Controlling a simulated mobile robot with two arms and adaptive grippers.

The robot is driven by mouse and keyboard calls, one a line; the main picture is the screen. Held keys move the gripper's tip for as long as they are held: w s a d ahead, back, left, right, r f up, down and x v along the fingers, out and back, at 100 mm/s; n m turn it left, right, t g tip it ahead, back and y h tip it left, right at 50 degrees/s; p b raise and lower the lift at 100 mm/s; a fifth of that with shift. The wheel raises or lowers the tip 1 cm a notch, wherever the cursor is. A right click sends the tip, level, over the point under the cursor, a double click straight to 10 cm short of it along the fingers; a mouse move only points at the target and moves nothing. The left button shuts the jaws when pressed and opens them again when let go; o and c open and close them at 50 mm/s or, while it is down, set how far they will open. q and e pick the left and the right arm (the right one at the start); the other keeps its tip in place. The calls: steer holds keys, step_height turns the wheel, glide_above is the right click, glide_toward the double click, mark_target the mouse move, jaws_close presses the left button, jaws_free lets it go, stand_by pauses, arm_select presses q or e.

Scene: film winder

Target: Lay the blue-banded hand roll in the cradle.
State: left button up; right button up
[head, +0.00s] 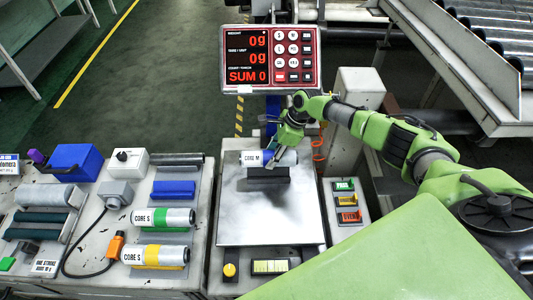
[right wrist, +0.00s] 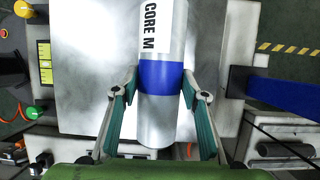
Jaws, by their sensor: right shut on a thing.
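The blue-banded hand roll (head: 252,158), silver with a white CORE M label, lies level over the metal plate of the scale. My right gripper (head: 274,152) is shut on it from above. In the right wrist view, the roll (right wrist: 163,40) runs between the two green-padded fingers (right wrist: 160,88), at its blue band. A dark block that looks like the cradle (head: 268,174) shows directly below the roll on the plate; the roll hides its upper part. I cannot tell if the roll touches it. My left gripper is out of view.
The scale plate (head: 268,220) is otherwise bare. Its red display (head: 270,59) stands behind. Green-banded (head: 163,217) and yellow-banded (head: 155,255) rolls lie on the left bench. Coloured buttons (head: 347,200) sit right of the plate.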

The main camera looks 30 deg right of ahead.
step_height(320, 180, down, 4)
steer(key=b, duration=0.5)
steer(key=shift+f, duration=0.95)
steer(key=o, duration=1.4)
steer(key=v, duration=1.2)
